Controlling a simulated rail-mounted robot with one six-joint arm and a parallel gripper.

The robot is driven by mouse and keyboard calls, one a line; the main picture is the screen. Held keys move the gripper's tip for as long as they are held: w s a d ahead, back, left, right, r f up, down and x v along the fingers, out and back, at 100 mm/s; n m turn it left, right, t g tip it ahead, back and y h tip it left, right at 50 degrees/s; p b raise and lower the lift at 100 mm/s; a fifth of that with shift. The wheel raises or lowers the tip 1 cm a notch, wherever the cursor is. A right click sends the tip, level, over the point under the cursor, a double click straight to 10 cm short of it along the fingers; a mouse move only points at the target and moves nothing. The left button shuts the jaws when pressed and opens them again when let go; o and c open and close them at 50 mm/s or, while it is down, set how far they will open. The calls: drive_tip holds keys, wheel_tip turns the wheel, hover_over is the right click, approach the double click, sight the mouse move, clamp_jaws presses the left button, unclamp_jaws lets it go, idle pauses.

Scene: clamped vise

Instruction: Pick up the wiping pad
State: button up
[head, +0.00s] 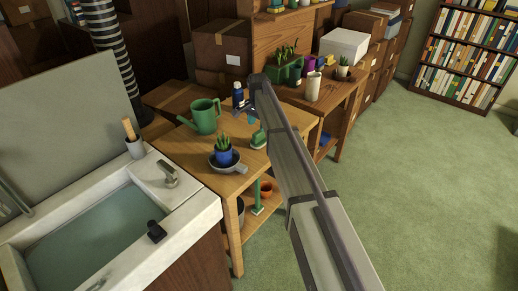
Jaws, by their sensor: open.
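My arm reaches in from the bottom right to above the wooden table (185,138). My gripper (241,113) is at the far end of the arm, small and dark, open, next to a dark blue bottle (238,97). A small green object (258,139), perhaps the wiping pad, lies on the table just left of my arm. It is too small to be sure, and my arm may cover part of it. My gripper is apart from it, further back and to its left. No object shows between the fingers.
A green watering can (204,116) and a potted plant (224,153) in a grey pan stand on the table. A sink (188,217) with a tap is at left. A bench (322,101) with pots and a white box stands behind. Green floor is clear at right.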

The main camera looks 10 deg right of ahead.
sight(258, 132)
wheel_tip(258, 132, down, 6)
drive_tip(key=b, duration=0.5)
drive_tip(key=shift+r, duration=0.55)
drive_tip(key=shift+c, duration=0.2)
drive_tip(key=c, duration=1)
wheel_tip(258, 132, up, 10)
drive_tip(key=p, duration=1)
drive_tip(key=o, duration=0.4)
drive_tip(key=shift+c, duration=1.4)
drive_tip(key=shift+d, duration=0.15)
